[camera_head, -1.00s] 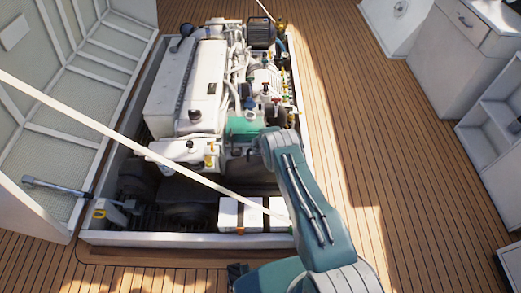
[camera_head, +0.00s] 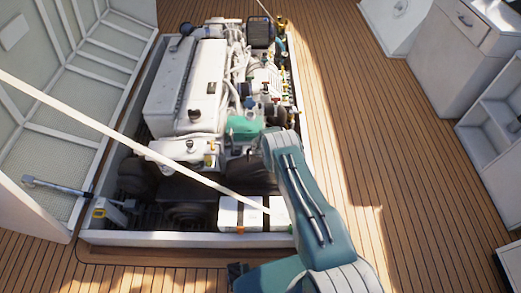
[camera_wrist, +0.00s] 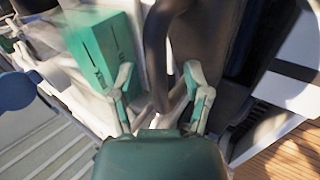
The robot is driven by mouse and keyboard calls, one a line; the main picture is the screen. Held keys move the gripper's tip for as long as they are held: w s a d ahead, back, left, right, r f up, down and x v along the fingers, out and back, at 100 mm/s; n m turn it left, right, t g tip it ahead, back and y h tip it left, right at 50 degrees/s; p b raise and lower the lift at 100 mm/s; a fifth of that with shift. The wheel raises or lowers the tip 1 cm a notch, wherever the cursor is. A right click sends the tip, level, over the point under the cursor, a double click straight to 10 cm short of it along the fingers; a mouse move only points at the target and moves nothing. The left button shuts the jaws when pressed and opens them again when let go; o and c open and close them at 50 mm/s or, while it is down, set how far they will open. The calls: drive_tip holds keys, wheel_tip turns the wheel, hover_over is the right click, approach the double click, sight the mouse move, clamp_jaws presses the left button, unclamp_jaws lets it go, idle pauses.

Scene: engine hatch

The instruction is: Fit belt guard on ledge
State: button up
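My gripper (camera_wrist: 158,75) shows in the wrist view with its two fingers spread apart. A dark curved bar or hose (camera_wrist: 157,45) passes between and beyond the fingers, with no clear grip on it. A green block-shaped part (camera_wrist: 98,50) lies just beyond the left finger. In the head view my arm reaches to the near right end of the white engine (camera_head: 190,85), and the fingers cannot be made out there. A teal part (camera_head: 242,127) shows on the engine beside the arm's end. I cannot tell for certain which part is the belt guard or the ledge.
The engine sits in an open hatch with a pale rim (camera_head: 180,239). White boxes (camera_head: 240,213) stand inside its near right corner. A raised hatch lid (camera_head: 85,70) is at left, and a pale diagonal strap or bar (camera_head: 110,132) crosses the opening. Wooden deck (camera_head: 380,130) is clear at right.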

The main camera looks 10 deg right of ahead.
drive_tip(key=shift+s+f, duration=0.1)
wheel_tip(320, 180, up, 10)
drive_tip(key=shift+r, duration=0.1)
idle(0.4)
drive_tip(key=shift+w, duration=0.2)
idle(0.3)
